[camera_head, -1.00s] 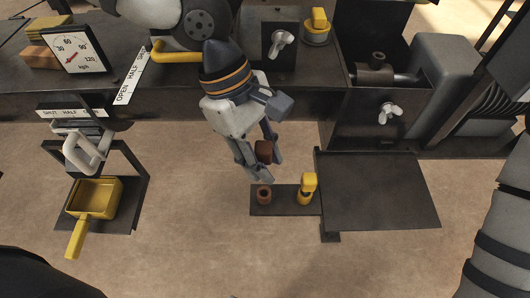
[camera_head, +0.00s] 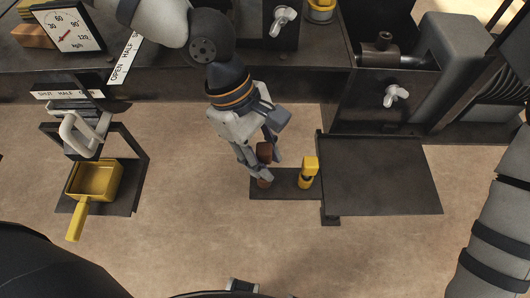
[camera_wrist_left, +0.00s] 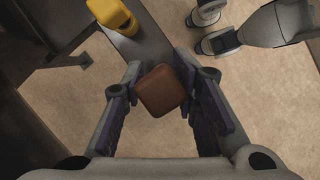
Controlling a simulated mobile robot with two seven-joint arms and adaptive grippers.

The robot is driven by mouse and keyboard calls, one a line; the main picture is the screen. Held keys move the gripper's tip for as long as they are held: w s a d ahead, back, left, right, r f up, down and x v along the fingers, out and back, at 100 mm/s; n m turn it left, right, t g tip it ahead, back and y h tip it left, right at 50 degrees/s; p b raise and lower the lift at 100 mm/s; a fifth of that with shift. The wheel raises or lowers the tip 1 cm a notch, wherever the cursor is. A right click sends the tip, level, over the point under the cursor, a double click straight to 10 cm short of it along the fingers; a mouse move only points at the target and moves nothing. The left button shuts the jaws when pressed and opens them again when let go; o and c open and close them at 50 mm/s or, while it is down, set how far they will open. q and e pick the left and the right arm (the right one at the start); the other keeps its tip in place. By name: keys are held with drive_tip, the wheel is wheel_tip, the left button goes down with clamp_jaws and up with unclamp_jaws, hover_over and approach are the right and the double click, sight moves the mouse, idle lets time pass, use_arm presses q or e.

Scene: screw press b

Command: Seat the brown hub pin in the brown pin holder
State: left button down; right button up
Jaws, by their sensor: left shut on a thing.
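The brown hub pin (camera_head: 265,149) is between the fingers of my left gripper (camera_head: 262,164), which is shut on it. In the left wrist view the pin's square brown top (camera_wrist_left: 160,90) shows between the two fingertips. The brown pin holder (camera_head: 264,182) stands at the left end of a dark floor plate (camera_head: 287,193), right below the pin. A fingertip hides part of the holder, and I cannot tell whether pin and holder touch. In the wrist view the holder is hidden. My right gripper cannot be made out.
A yellow-topped post (camera_head: 309,171) stands on the same plate, close right of the holder. A raised dark platform (camera_head: 380,175) lies further right. A yellow pan (camera_head: 95,181) is at the left. The dark press bench (camera_head: 180,95) runs behind. Floor in front is clear.

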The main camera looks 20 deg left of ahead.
idle(0.7)
use_arm(q)
drive_tip(key=shift+f, duration=1.55)
drive_tip(key=shift+f, duration=0.1)
idle(0.3)
drive_tip(key=shift+f, duration=0.15)
drive_tip(key=shift+r, duration=0.65)
drive_tip(key=shift+f, duration=0.15)
idle(1.2)
drive_tip(key=shift+f, duration=0.5)
